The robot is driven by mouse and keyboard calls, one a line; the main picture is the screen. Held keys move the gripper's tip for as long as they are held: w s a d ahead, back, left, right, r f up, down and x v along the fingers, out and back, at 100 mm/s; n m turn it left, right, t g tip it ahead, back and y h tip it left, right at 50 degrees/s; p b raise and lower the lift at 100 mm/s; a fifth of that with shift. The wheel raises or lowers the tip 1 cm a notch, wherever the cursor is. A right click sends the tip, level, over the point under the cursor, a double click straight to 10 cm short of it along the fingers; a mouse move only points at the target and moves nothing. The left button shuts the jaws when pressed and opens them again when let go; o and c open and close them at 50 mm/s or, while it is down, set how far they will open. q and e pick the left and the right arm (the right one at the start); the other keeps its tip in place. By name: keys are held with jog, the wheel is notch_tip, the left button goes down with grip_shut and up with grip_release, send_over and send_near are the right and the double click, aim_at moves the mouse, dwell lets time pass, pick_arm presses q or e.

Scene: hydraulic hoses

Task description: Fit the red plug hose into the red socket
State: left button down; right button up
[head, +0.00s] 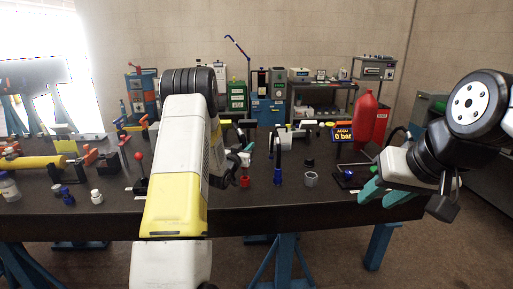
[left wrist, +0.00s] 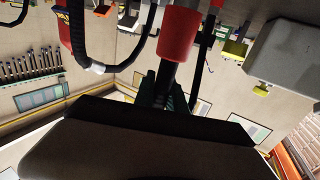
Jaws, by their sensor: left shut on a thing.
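My left gripper (left wrist: 165,92) is shut on the dark end of the red plug hose (left wrist: 166,76), seen in the left wrist view. A red cylinder (left wrist: 180,36) sits in line with that dark part, just beyond the fingers. I cannot tell whether it is the plug's sleeve or the socket. In the head view a red ring-like part, apparently the red socket (head: 245,182), stands on the table just right of my left arm, which hides most of that gripper. My right gripper (head: 382,194) is open and empty over the table's right front edge.
A blue fitting (head: 278,178) with an upright black hose and a grey ring (head: 311,180) stand right of the red one. A red-knobbed lever (head: 139,170) is left of my arm.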

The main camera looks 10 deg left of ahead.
pick_arm(q)
jog(key=shift+f, duration=2.25)
jog(key=c, duration=1.3)
grip_release()
jog(key=s+a, duration=0.1)
jog(key=s, duration=0.6)
jog(key=shift+s+a, duration=0.25)
jog(key=shift+s, duration=0.1)
jog(key=shift+r, duration=0.1)
